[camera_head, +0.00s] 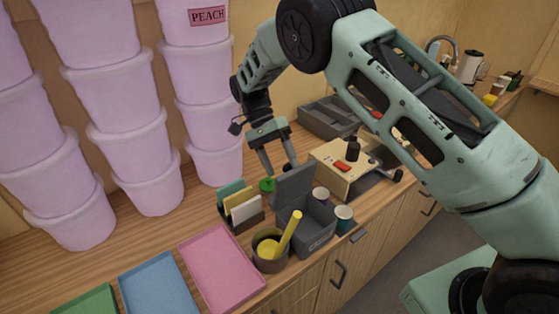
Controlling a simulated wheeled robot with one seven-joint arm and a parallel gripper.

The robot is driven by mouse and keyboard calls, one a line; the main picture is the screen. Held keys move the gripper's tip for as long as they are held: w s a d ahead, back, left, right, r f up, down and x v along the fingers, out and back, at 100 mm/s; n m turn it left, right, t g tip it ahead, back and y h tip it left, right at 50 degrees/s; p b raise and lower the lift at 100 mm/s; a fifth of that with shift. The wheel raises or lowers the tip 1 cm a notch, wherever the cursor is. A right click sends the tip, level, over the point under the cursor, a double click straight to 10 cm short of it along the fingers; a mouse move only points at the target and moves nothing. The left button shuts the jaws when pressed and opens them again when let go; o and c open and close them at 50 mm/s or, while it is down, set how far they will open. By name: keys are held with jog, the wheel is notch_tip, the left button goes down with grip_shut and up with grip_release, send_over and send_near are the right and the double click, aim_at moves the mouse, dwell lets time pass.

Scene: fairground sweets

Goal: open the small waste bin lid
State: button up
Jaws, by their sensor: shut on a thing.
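The small waste bin (318,228) is a grey box on the wooden counter. Its grey lid (293,188) stands raised and tilted up at the bin's back left side. My gripper (280,170) reaches down from above at the lid's upper edge and is shut on the lid. The fingertips are small here and partly hidden by the lid, so the exact contact is hard to see.
A brown pot (267,262) with a yellow rolled item stands in front of the bin. Cups (344,219) stand right of it, a card holder (239,213) left. A wooden box with a black knob (345,172) is behind. A pink tray (222,268) lies front left. Tall pink tubs (139,137) line the left.

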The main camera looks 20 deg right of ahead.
jog(key=shift+w+d+f, duration=0.1)
jog(key=shift+d+f, duration=0.1)
jog(key=shift+f, duration=0.2)
notch_tip(320, 180, up, 11)
jog(key=b, duration=0.3)
jog(key=shift+a+b, duration=0.15)
jog(key=shift+b, duration=0.15)
jog(key=shift+f, duration=0.1)
